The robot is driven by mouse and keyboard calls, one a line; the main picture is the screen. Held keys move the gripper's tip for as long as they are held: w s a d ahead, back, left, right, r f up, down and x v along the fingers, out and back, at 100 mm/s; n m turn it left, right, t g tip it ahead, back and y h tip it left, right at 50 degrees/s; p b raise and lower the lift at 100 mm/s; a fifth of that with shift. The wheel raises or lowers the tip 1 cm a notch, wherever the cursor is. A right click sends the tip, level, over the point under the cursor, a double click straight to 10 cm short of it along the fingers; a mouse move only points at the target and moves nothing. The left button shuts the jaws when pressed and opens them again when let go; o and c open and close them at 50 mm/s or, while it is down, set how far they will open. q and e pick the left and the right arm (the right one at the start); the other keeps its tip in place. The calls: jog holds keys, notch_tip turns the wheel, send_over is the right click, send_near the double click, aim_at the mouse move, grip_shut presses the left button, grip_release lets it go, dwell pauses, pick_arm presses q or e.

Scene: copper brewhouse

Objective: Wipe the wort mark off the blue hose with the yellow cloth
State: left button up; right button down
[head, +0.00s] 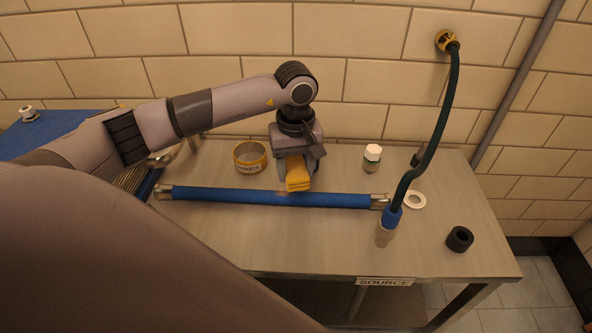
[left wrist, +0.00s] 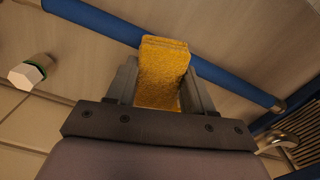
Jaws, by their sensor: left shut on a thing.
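The blue hose (head: 225,195) lies across the table with metal fittings at both ends. It also crosses the left wrist view (left wrist: 232,86). My left gripper (head: 297,176) is shut on the folded yellow cloth (head: 297,184), which shows in the left wrist view (left wrist: 162,70). The cloth's lower end is at the middle of the hose; I cannot tell whether it touches. A faint brownish patch (head: 284,194) shows on the hose beside the cloth and may be the wort mark; the cloth hides part of that area. My right gripper is not in view.
Behind the hose are a yellow gasket ring (head: 250,156) and a white-capped bottle (head: 372,157). At right are a dark hanging hose (head: 447,110) with a blue-collared end, a white ring (head: 415,200) and a black ring (head: 459,239). The table front (head: 320,250) is clear.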

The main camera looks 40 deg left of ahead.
pick_arm(q)
jog(key=shift+r, duration=0.25)
jog(key=shift+r+p, duration=0.85)
jog(key=shift+r, duration=0.65)
